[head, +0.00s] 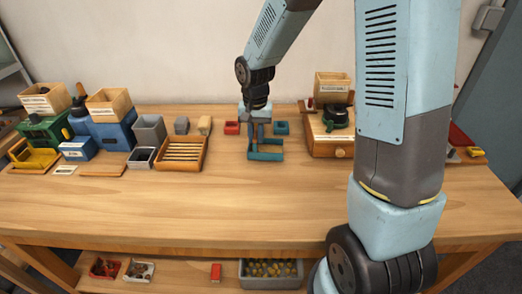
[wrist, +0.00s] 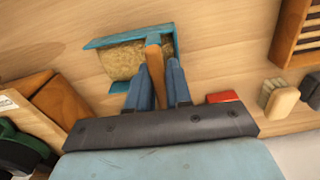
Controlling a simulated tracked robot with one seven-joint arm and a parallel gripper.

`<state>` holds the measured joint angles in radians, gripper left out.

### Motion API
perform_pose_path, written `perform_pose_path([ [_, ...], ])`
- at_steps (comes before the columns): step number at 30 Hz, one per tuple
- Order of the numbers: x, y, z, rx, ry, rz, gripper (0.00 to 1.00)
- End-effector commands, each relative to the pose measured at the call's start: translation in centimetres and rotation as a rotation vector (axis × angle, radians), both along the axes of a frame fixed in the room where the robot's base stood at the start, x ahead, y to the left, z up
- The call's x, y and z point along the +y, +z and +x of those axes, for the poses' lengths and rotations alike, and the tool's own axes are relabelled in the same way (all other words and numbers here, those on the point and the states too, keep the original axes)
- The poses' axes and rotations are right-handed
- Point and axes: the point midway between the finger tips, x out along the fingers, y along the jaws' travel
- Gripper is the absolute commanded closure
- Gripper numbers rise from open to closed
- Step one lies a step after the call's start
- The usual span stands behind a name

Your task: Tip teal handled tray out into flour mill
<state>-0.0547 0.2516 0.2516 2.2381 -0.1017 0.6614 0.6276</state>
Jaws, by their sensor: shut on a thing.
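The teal handled tray (head: 266,156) is at the middle of the table in the head view. The wrist view shows its teal rim (wrist: 125,37) and a tan, grainy load inside. Its brown handle (wrist: 154,62) stands between the blue fingers of my gripper (wrist: 157,86). My gripper (head: 257,139) is shut on that handle and points down; whether the tray touches the table I cannot tell. Three machines with wooden hoppers stand on the table: a wooden one (head: 330,137) right of the tray, a blue one (head: 112,134) and a green one (head: 42,131) at left. Their labels are unreadable, so I cannot tell which is the flour mill.
A slatted wooden tray (head: 181,152) lies left of my gripper. A red block (head: 232,128) and a small teal piece (head: 281,128) sit close behind the tray. Grey bins (head: 149,131) and boxes stand further left. The table's front strip is clear.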

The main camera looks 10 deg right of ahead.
Motion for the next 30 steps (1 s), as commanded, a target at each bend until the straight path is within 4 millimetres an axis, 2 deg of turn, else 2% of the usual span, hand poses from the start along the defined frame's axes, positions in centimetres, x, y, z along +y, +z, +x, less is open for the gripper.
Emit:
perform_pose_path([
  [18,0.0,3.8,0.0,-0.001,0.0,0.001,1.0],
  [30,0.0,4.0,0.0,0.0,0.0,0.0,1.0],
])
